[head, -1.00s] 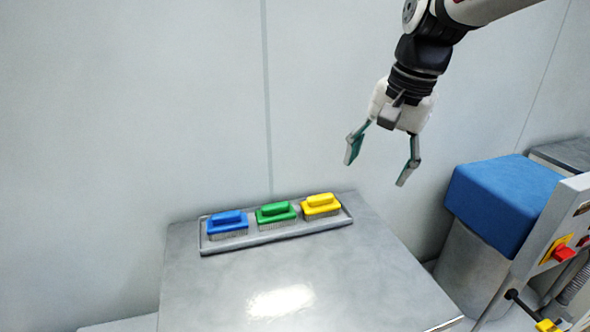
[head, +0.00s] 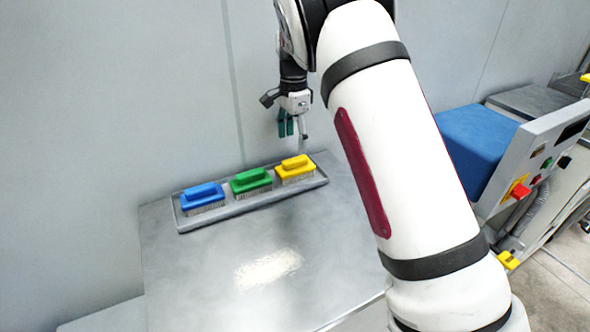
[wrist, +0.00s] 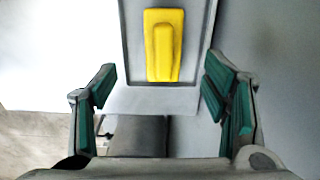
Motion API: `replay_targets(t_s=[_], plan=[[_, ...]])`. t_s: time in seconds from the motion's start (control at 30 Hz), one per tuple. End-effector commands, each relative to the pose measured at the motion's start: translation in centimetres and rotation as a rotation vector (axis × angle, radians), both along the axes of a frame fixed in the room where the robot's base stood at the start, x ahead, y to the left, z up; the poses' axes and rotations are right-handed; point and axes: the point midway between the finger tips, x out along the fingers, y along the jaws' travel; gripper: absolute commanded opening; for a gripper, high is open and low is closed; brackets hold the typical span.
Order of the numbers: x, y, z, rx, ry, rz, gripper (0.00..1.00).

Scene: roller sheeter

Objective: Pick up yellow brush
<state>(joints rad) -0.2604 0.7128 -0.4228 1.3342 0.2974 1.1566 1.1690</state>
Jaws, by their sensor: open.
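The yellow brush (head: 295,168) lies bristles down at the right end of a shallow grey tray (head: 250,205). It also shows in the wrist view (wrist: 163,45), at the top, between and beyond my fingers. My gripper (head: 292,128) hangs above the yellow brush, fingers pointing down. In the wrist view my gripper (wrist: 162,95) is open and empty, its green pads wide apart. The brush is not between the pads. The green brush (head: 251,182) and the blue brush (head: 203,197) sit to its left in the same tray.
My arm crosses the right side of the head view.

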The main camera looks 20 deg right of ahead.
Motion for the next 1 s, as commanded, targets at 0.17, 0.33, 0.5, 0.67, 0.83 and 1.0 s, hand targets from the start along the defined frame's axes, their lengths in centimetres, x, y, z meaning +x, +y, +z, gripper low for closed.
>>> replay_targets(t_s=[0.17, 0.33, 0.5, 0.67, 0.83, 1.0], plan=[[-0.1, -0.1, -3.4, -0.001, 0.004, 0.002, 0.68], [0.0, -0.1, -5.0, 0.001, 0.002, 0.001, 0.68], [0.1, -0.3, -6.1, 0.000, 0.002, 0.001, 0.68], [0.5, -0.6, -8.4, 0.000, 0.002, 0.002, 0.68], [0.6, -0.5, -10.1, -0.001, 0.000, 0.003, 0.68], [0.7, -0.5, -10.4, -0.001, -0.001, 0.003, 0.68]])
